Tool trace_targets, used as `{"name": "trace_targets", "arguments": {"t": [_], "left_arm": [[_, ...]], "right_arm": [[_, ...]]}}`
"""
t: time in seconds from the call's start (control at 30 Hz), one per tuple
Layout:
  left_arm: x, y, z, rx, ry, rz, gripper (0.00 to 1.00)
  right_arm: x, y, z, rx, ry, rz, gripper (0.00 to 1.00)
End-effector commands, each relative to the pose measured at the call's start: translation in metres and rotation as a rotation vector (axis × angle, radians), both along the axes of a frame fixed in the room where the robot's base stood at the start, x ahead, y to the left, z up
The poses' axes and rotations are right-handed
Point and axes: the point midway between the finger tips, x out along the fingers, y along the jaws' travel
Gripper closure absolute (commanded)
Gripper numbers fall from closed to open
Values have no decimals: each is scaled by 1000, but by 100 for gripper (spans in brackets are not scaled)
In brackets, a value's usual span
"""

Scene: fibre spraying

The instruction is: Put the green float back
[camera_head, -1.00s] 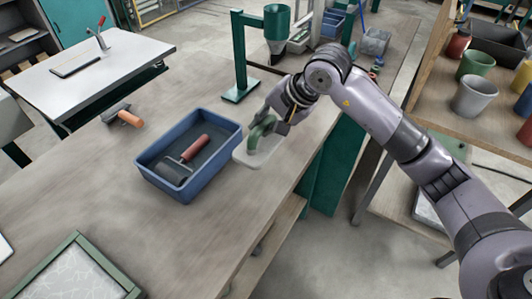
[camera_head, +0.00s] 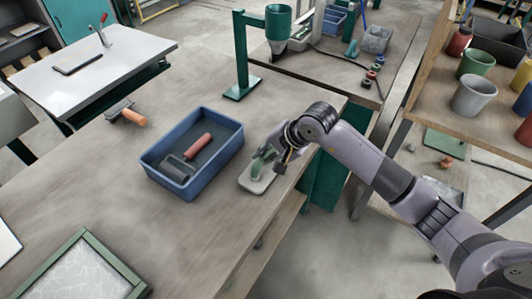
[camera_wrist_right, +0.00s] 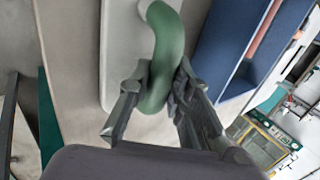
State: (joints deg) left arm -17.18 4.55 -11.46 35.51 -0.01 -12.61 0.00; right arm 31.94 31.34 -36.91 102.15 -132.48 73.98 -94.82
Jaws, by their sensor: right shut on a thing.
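The green float has a green handle (camera_head: 259,163) on a flat pale grey plate (camera_head: 256,181). It is at the right edge of the workbench (camera_head: 120,220), just right of the blue tray (camera_head: 203,178). My right gripper (camera_head: 270,158) is shut on the handle. In the right wrist view the green handle (camera_wrist_right: 165,50) passes between the two fingers (camera_wrist_right: 155,100), with the plate (camera_wrist_right: 117,50) beyond it. The plate is level with the bench top; I cannot tell whether it touches it. My left gripper is not in view.
The blue tray holds a roller with a red handle (camera_head: 196,147). A scraper with an orange handle (camera_head: 134,117) lies left of it. A green stand with a funnel (camera_head: 243,88) rises behind. A green-framed panel (camera_head: 75,270) lies at the front left. The bench between is clear.

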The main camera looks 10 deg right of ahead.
Motion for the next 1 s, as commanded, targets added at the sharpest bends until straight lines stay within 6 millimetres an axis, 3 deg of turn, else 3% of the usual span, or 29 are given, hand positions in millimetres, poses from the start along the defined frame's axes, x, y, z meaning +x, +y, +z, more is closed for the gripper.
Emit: {"name": "trace_targets", "arguments": {"t": [0.13, 0.17, 0.43, 0.77, 1.0], "left_arm": [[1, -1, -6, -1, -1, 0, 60], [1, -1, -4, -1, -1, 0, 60], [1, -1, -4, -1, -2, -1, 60], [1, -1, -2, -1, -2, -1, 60], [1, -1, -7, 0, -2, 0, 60]], "right_arm": [[0, 0, -4, 0, -2, 0, 100], [0, 0, -3, -1, -1, 0, 80], [0, 0, -2, -1, 1, 0, 62], [0, 0, -1, -1, 1, 0, 62], [-9, -12, 21, -4, -5, -1, 62]]}}
